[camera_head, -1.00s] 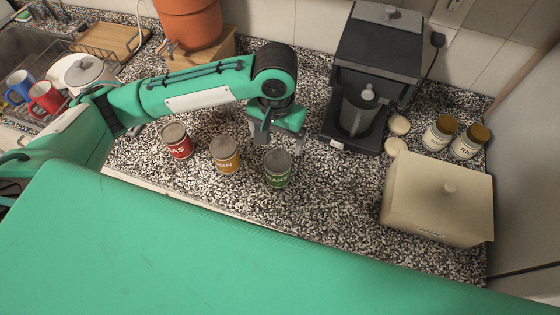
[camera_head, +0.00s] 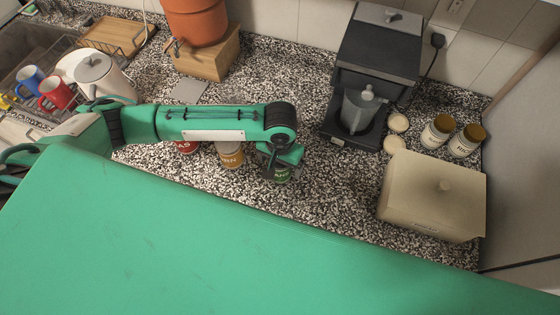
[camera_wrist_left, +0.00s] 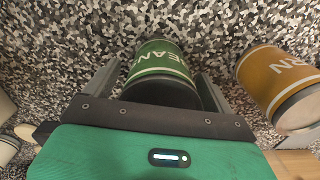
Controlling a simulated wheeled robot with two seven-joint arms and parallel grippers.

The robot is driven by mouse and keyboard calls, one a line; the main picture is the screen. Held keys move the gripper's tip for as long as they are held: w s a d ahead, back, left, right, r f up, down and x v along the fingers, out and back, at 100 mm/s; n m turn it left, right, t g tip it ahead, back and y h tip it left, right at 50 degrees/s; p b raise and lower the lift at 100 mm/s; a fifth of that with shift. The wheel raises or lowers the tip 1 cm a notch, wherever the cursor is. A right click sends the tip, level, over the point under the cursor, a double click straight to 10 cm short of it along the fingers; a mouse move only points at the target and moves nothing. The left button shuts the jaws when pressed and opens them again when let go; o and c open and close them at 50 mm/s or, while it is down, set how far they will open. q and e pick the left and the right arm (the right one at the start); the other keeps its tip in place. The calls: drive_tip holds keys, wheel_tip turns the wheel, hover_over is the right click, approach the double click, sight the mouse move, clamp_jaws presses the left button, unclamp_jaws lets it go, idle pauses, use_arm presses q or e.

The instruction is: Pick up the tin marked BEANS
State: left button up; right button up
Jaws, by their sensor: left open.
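The green tin (camera_head: 281,177) is the right-hand one of a row of three on the speckled counter, partly hidden under my left gripper (camera_head: 276,166). The left gripper's fingers (camera_wrist_left: 160,76) are open, one on each side of the tin, with a gap visible on the right side. Whether the left finger touches it I cannot tell. My right gripper is not in view.
An orange tin (camera_head: 230,157) marked "RN" stands close beside the green one, and a red tin (camera_head: 187,147) is further left, mostly under my arm. A coffee machine (camera_head: 372,75) stands behind to the right. A cream box (camera_head: 432,200) is at the right. Counter between is clear.

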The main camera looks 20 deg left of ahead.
use_arm(q)
drive_tip(key=c, duration=1.3)
drive_tip(key=shift+c, duration=0.5)
drive_tip(key=shift+r, duration=0.1)
